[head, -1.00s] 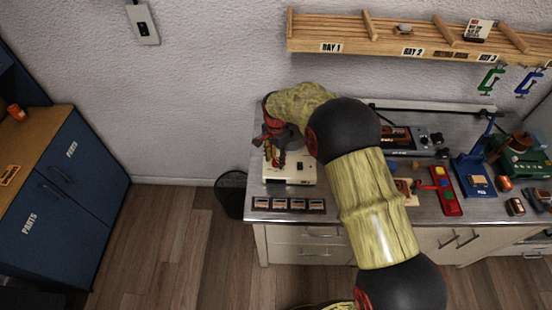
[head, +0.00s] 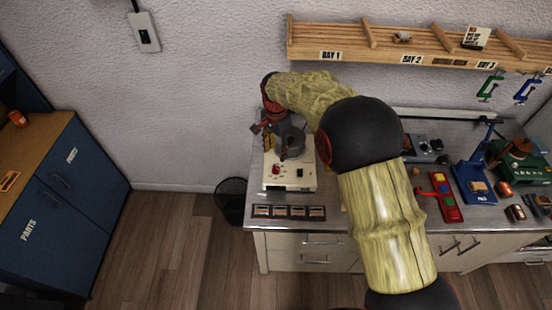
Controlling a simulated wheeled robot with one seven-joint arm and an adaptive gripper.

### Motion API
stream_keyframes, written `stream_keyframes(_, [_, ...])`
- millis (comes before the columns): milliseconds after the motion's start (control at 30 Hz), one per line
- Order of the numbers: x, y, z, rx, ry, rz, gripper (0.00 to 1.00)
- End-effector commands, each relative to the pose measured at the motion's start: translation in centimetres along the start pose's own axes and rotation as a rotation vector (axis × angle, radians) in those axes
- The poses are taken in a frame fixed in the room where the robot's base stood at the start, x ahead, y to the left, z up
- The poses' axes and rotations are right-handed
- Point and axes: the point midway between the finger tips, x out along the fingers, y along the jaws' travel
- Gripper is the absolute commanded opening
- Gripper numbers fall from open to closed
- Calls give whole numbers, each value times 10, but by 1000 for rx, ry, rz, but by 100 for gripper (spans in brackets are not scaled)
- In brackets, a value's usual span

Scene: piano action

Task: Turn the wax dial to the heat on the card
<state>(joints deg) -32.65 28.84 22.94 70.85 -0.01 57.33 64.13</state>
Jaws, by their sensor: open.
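A cream-white heater unit (head: 289,182) stands at the left end of the metal bench. A red knob (head: 276,169) and a small dark panel (head: 300,173) show on its front part; I take the knob for the wax dial, but its markings are too small to read. A dark grey pot (head: 292,141) sits on the unit. My gripper (head: 270,128) is open at the unit's back left, beside the pot and apart from the red knob. The arm hides part of the bench to the right. A small printed card (head: 476,37) stands on the shelf; its text is unreadable.
A row of dark-framed tiles (head: 289,212) lies along the front edge. The wooden shelf (head: 345,42) is above. A black bin (head: 231,201) stands left of the bench.

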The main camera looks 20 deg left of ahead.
Motion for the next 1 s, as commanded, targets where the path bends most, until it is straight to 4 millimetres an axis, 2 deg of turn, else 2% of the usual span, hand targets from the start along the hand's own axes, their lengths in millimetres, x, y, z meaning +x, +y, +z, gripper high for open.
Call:
stream_keyframes(100, [-16,-1,0,0,1,-1,43])
stream_keyframes(267, [-25,0,0,0,0,0,43])
stream_keyframes(800, [-26,0,0,-4,0,1,43])
stream_keyframes(1000, [-26,-2,-1,-109,3,-5,43])
